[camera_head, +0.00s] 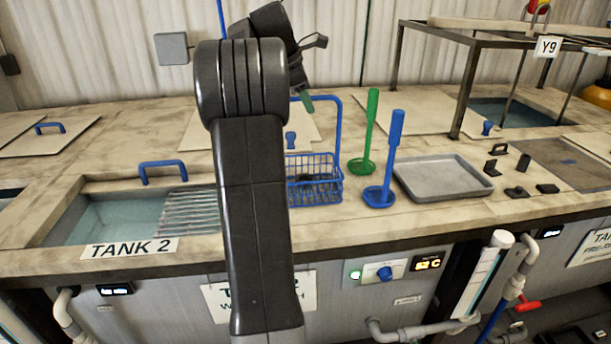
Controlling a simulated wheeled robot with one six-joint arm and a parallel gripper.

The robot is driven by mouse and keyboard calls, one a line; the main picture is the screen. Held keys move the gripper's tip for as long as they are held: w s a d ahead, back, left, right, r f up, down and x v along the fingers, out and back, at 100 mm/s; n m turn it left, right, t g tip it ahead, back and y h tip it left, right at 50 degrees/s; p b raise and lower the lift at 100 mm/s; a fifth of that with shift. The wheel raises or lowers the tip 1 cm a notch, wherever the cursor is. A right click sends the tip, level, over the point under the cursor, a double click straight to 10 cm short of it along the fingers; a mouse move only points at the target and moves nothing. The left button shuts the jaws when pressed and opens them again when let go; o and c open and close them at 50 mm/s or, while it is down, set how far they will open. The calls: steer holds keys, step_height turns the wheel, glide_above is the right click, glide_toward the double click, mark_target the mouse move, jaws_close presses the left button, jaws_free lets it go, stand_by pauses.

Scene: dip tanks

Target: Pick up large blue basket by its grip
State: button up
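The large blue basket (325,168) is a wire basket standing on the counter right of tank 2, with dark pieces inside. Its left part is hidden behind my arm. A tall blue handle rises from its right side and bends left at the top into the grip (322,97). My gripper (304,102) is mostly hidden behind my own arm. A dark greenish tip shows beside the left end of the grip. I cannot tell whether it touches the grip or how far the fingers are apart. The basket stands upright on the counter.
A green dipper (371,120) and a blue dipper (393,150) stand close right of the basket. A grey tray (443,178) and small black parts (517,192) lie further right. Open tank 2 (118,220) is left; a metal frame (466,85) stands at the back right.

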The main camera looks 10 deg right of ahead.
steer(key=shift+x, duration=0.95)
steer(key=shift+f, duration=0.25)
jaws_close()
stand_by(1.2)
